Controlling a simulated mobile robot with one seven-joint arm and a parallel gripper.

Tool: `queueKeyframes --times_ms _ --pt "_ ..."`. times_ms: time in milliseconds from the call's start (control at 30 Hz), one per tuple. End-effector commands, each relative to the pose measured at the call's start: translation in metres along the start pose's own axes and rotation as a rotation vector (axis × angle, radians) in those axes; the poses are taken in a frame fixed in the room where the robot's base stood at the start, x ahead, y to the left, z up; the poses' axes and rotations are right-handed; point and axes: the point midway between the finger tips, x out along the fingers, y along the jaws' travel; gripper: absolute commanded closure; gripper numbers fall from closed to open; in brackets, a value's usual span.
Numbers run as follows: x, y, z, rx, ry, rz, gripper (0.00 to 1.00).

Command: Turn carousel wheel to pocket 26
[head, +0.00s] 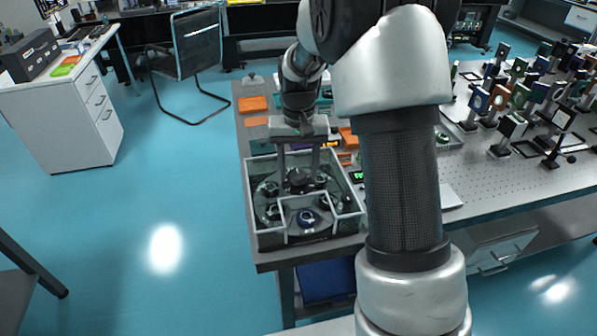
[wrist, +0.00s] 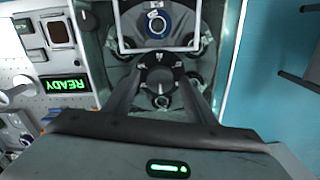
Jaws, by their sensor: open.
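The carousel wheel (head: 270,188) lies inside a clear-walled box (head: 255,229) at the near left corner of the optical table. It carries several round pockets around a dark central hub (wrist: 159,80). One pocket with a blue ring (head: 307,217) sits in a white-edged front bay; it also shows at the top of the wrist view (wrist: 157,22). My gripper (head: 298,180) points down into the box, its two fingers apart on either side of the hub. I cannot tell whether the fingers touch it. Pocket numbers are too small to read.
A green READY display (wrist: 66,87) is beside the box. Orange blocks (head: 252,104) lie behind it. Many mounted optics (head: 500,97) stand at the right of the table (head: 480,160). A chair (head: 197,50) and white drawer cabinet (head: 75,115) stand left; the floor between is clear.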

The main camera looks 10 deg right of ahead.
Motion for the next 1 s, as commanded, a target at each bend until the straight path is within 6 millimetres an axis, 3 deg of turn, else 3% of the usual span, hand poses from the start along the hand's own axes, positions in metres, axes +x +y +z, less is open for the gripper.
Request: queueKeyframes --times_ms 367,667,1000 --pt "0.0062 0.0000 -0.0001 0.000 0.000 0.000 0.49" --pt "0.0059 0.0000 -0.0001 0.000 0.000 0.000 1.00" --pt "0.0055 0.0011 -0.0004 -0.016 0.001 0.000 1.00"
